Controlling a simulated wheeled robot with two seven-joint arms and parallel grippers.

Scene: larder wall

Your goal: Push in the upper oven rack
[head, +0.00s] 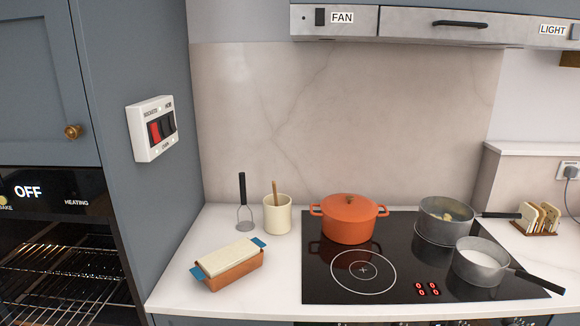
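The oven (60,192) stands at the left edge, cut off by the frame. Its panel reads "OFF" and "HEATING". Below the panel the dark cavity is in view, with bright wire racks inside. The upper oven rack (60,268) shows as a grid of thin metal bars. More wires show below it near the bottom edge, but I cannot tell clearly where one rack ends and another begins. How far the upper rack sticks out is also unclear. Neither of my grippers is in view.
A white switch box (153,129) is on the cabinet side right of the oven. The counter holds a loaf dish (232,275), a utensil crock (277,214) and a masher (243,205). An orange pot (348,222) and two grey pans (482,265) stand on the black hob (330,285).

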